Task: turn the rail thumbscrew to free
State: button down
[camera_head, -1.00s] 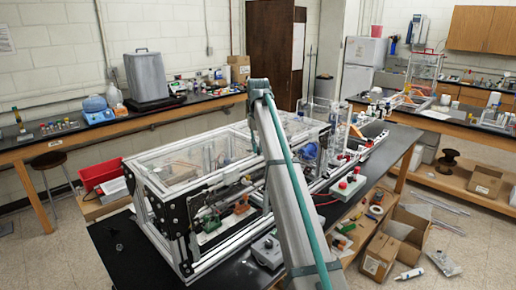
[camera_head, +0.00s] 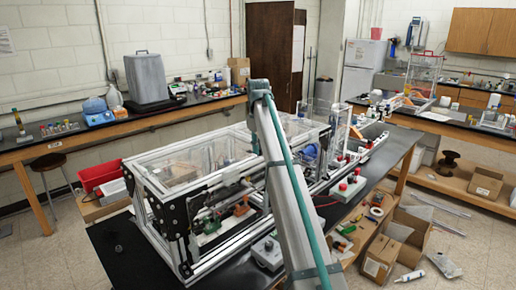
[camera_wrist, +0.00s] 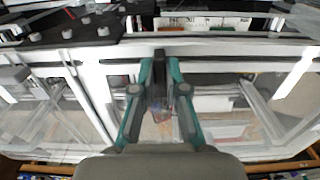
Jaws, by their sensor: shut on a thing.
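In the wrist view my gripper (camera_wrist: 160,70) has its two teal-edged fingers close together at the silver extrusion rail (camera_wrist: 220,48). A narrow dark piece, which looks like the rail thumbscrew (camera_wrist: 160,58), sits between the fingertips. The fingers are shut on it, and they hide its sides. I cannot read its turn angle. In the head view the extrusion frame (camera_head: 215,247) stands on the black bench, with clear panels on top. My grey arm link with a teal cable crosses in front of it. The gripper and the thumbscrew cannot be made out there.
Clear panels (camera_wrist: 250,105) and frame bars lie close around the gripper.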

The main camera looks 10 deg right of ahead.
jog(key=shift+r, duration=0.1)
jog(key=c, duration=1.2)
grip_release()
